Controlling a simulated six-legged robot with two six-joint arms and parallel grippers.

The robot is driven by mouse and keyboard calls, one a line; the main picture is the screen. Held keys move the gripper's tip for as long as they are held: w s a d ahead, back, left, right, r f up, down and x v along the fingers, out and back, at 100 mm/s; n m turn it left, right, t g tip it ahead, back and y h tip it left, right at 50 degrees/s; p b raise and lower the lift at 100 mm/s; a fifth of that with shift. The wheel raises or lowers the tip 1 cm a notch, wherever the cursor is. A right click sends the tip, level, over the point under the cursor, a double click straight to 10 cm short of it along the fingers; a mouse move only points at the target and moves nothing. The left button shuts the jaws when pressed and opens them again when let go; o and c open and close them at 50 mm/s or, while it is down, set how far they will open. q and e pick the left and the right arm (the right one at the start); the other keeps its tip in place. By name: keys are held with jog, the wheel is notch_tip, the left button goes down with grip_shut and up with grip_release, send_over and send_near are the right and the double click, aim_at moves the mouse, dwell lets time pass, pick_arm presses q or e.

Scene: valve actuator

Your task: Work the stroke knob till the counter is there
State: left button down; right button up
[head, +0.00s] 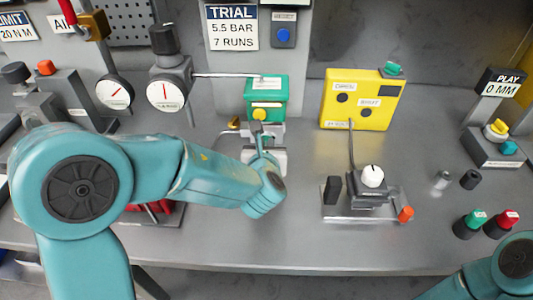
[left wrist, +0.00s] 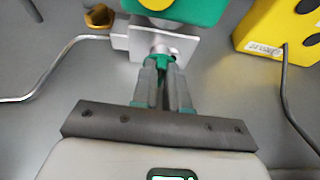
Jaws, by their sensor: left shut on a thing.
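The green actuator (head: 266,92) with a yellow round part stands at the middle of the bench, on a pale metal bracket. My left gripper (head: 258,138) is just in front of it, below the green housing. The green housing (left wrist: 195,10) shows above. I cannot make out a counter reading. My right gripper is not in view; only part of that arm shows at bottom right.
A yellow box (head: 361,98) with OPEN and SHUT labels stands to the right. A cable runs from it to a small unit with a white knob (head: 373,176). Two gauges (head: 166,92) stand to the left. Green and red buttons (head: 470,223) sit at the right front.

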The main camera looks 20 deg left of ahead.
pick_arm(q)
jog(key=shift+r, duration=0.1)
dwell(0.4)
jog(key=c, duration=1.1)
grip_release()
jog(key=shift+w, duration=0.1)
jog(key=shift+c, duration=0.2)
jog(key=v, duration=1.6)
jog(key=shift+p, duration=0.4)
jog(key=shift+s+a, duration=0.1)
jog(key=shift+s, duration=0.15)
